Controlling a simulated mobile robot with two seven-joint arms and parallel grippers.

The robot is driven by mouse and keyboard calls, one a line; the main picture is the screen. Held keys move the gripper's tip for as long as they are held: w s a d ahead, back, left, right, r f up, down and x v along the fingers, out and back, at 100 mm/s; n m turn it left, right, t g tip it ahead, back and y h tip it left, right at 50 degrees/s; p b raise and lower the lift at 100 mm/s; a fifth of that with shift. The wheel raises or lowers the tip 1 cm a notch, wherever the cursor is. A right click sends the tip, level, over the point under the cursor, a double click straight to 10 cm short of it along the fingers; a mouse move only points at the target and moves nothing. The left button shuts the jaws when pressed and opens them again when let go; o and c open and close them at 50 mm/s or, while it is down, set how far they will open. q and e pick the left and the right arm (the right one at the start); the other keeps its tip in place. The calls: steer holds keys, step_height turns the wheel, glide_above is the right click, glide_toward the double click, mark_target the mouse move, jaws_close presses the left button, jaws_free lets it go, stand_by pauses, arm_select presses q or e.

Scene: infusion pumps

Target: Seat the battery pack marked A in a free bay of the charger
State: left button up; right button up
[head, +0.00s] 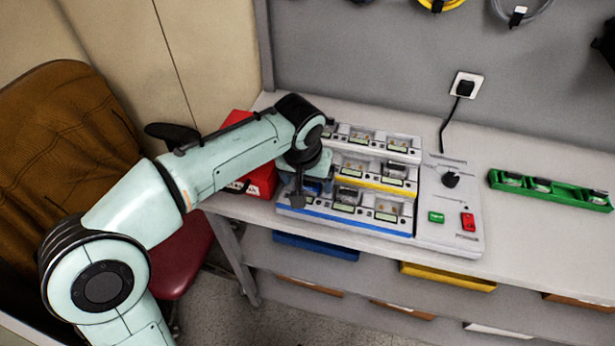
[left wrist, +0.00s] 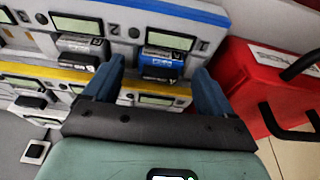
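The charger (head: 452,228) stands on the bench with rows of bays edged white, yellow and blue. My left gripper (head: 304,198) hangs over its left front corner, at the blue-edged row. In the left wrist view its two blue fingers (left wrist: 158,88) are apart, with a blue-faced pack (left wrist: 162,55) seen between them in a bay of that row. I cannot tell whether the fingers touch it. A dark pack (left wrist: 82,46) sits in the neighbouring bay. No letter A is readable on any pack. My right gripper is not in view.
A green tray (head: 567,195) with several packs lies at the right of the bench. A red case (head: 262,181) with a black handle stands just left of the charger. A black plug and cable (head: 443,135) run up the wall behind. The bench between charger and tray is clear.

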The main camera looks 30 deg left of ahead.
arm_select(q)
steer(key=shift+r, duration=0.25)
steer(key=a+p+v, duration=0.1)
steer(key=p+v, duration=0.2)
steer(key=v, duration=1)
steer(key=shift+d, duration=0.45)
steer(key=shift+f, duration=0.1)
